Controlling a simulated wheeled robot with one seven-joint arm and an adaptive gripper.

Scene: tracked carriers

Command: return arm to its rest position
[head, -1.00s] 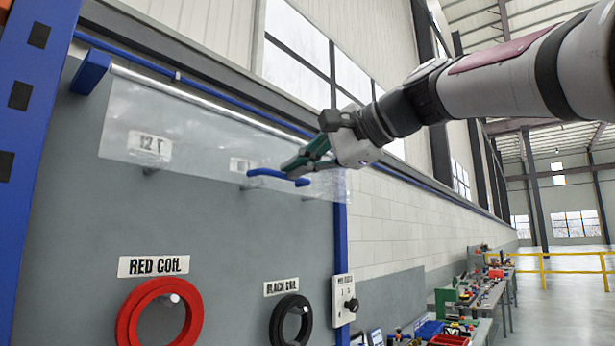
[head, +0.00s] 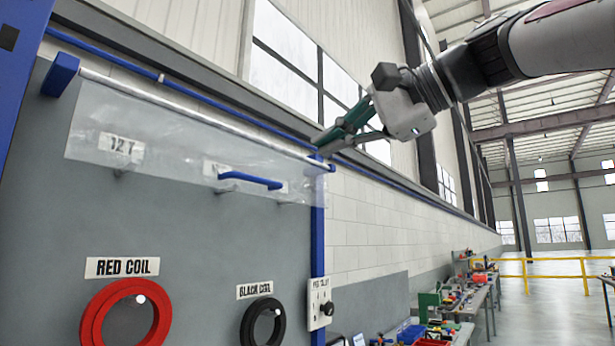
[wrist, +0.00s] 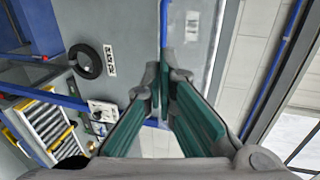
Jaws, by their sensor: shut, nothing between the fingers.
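My gripper (head: 322,145) shows in the head view at the upper right end of the grey board, near the end of the metal rod. Its green fingers point left and down, and they are empty. In the wrist view my gripper (wrist: 165,75) has its fingers coming together at the tips, with nothing between them. My arm (head: 520,50) reaches in from the upper right. The blue handle (head: 250,180) on the clear flap (head: 190,150) is to the left of and below my gripper, apart from it in the picture.
The grey board (head: 210,250) holds a red coil (head: 92,312) and a black coil (head: 248,325). A small control box (head: 320,303) with a knob is at its right edge. Cluttered benches (head: 470,295) and a yellow rail (head: 540,268) stand at the right. Open air surrounds my arm.

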